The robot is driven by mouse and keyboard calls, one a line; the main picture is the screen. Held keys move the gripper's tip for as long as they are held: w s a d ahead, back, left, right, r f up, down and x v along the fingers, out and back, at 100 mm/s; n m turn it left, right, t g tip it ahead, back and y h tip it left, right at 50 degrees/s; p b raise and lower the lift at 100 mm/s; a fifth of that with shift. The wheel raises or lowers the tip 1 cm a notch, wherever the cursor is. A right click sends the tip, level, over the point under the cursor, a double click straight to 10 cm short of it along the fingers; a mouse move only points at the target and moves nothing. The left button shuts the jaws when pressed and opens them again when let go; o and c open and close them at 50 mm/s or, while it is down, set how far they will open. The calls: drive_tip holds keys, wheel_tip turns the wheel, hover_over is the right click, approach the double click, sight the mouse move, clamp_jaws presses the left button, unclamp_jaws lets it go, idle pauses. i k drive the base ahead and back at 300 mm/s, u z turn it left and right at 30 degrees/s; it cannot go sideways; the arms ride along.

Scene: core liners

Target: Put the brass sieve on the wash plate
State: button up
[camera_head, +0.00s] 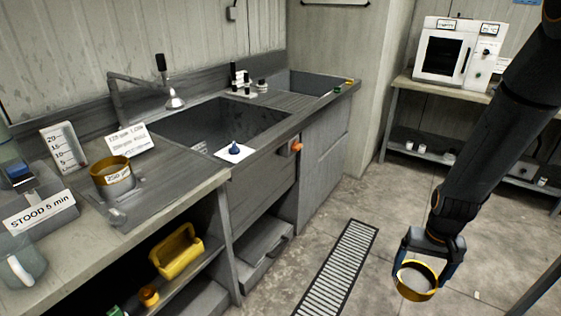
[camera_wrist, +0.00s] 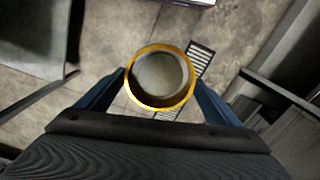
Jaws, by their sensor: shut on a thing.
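My gripper (camera_head: 419,272) is shut on a brass sieve (camera_head: 418,294), a round brass-rimmed ring, held in the air over the floor at the right of the head view. In the wrist view the brass sieve (camera_wrist: 160,106) sits between the two blue fingers of my gripper (camera_wrist: 160,82), with a grey disc inside its rim. A second brass sieve (camera_head: 118,190), labelled 250 µm, stands on the left counter on a grey fitting. I cannot tell for sure which surface is the wash plate; a dark grey plate (camera_head: 165,180) lies around that fitting.
A sink (camera_head: 205,125) with a tap (camera_head: 135,82) and a white square bearing a blue cone (camera_head: 235,149) is behind the counter's front edge. A yellow carrier (camera_head: 177,250) is on the shelf below. A floor grate (camera_head: 340,270) crosses open floor. An oven (camera_head: 452,52) stands on the back-right bench.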

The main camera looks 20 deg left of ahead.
sight(182, 174)
drive_tip(key=u, duration=0.7)
drive_tip(key=i, duration=0.75)
drive_tip(key=u, duration=0.75)
